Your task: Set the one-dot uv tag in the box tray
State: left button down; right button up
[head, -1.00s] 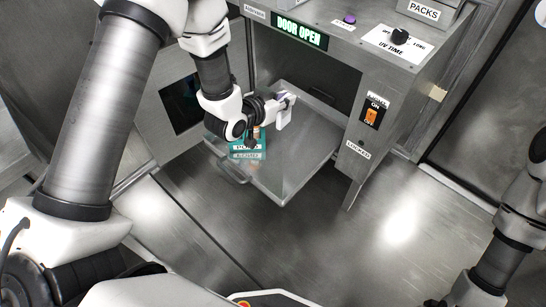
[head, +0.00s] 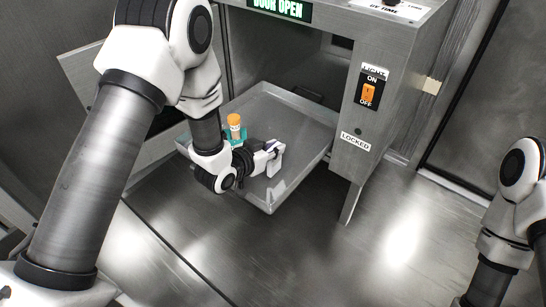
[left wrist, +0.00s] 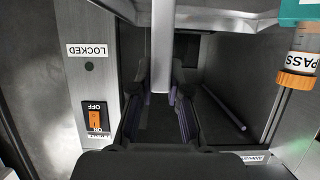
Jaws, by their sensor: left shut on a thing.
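My left gripper (head: 264,150) is over the grey metal box tray (head: 305,108), which sticks out of the box. It is shut on a white angled piece (head: 275,160), which seems to be the uv tag; no dots can be made out. In the left wrist view the piece shows as a white upright bar (left wrist: 162,45) between the dark fingers (left wrist: 165,105). Whether its lower end touches the tray cannot be told. My right arm is at the right edge of the head view, but its gripper is out of view.
An orange-capped container (head: 235,122) in a teal holder (head: 236,138) is at the tray's left side, close to my left wrist. The metal box shows a lit DOOR OPEN sign (head: 281,8) and an orange switch (head: 368,93). The tray's right part is bare.

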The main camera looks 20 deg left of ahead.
pick_arm(q)
jog(key=shift+f, duration=0.9)
pick_arm(e)
jog(key=shift+f, duration=0.45)
pick_arm(q)
jog(key=shift+f, duration=0.15)
jog(key=c, duration=1.1)
grip_release()
jog(key=shift+c, duration=0.2)
